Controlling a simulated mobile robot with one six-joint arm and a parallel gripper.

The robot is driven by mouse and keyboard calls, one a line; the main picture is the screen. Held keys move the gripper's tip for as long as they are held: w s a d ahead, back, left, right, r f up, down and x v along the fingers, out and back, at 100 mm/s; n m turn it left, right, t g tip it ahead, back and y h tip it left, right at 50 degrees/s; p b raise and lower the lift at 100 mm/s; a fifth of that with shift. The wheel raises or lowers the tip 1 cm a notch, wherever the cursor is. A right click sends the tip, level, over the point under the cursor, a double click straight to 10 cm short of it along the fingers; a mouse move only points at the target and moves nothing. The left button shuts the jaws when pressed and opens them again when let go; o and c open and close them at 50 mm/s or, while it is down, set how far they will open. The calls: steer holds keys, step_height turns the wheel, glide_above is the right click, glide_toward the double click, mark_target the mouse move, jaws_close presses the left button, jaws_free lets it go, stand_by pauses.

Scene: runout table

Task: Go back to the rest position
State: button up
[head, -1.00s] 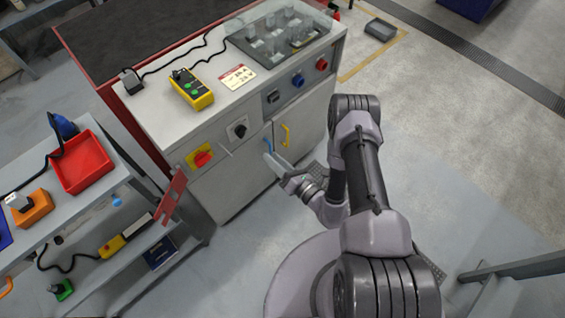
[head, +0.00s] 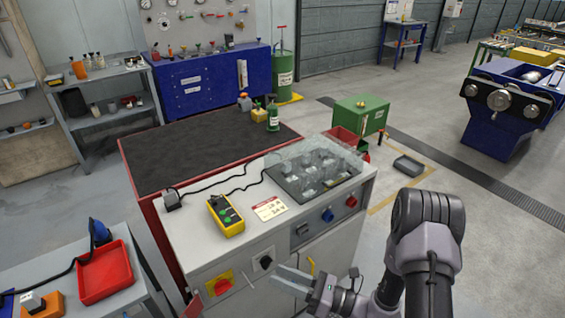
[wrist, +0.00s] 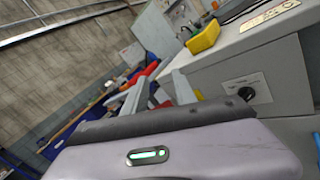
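My gripper (head: 284,277) is low in the head view, in front of the white cabinet's front face. It is just left of the yellow door handle (head: 312,266). In the wrist view its two grey fingers (wrist: 156,92) stand apart, with nothing seen held between them. My arm rises at the right of the head view. The white cabinet (head: 240,262) has a black rotary knob and a red knob on a yellow plate on its front. A yellow control box (head: 226,215) lies on its top.
A clear cover (head: 315,165) sits on the cabinet top. A red-edged bench with a dark top (head: 195,160) stands behind. A red tray (head: 104,273) is on the left shelf. A green box (head: 361,115) and grey tray (head: 408,166) stand on the floor.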

steer(key=s+a+r+n+g+h, duration=0.3)
steer(key=s+r+n+g+h, duration=0.2)
steer(key=s+r+n+g, duration=0.8)
steer(key=s+d+r+n+t+h, duration=0.4)
steer(key=d+r+n+t+h, duration=0.5)
steer(key=d+n+t+h, duration=0.1)
steer(key=shift+s+d+r+t+h, duration=0.15)
steer(key=shift+d+r+t+h, duration=0.2)
steer(key=shift+d+t, duration=0.4)
steer(key=shift+d+r, duration=0.1)
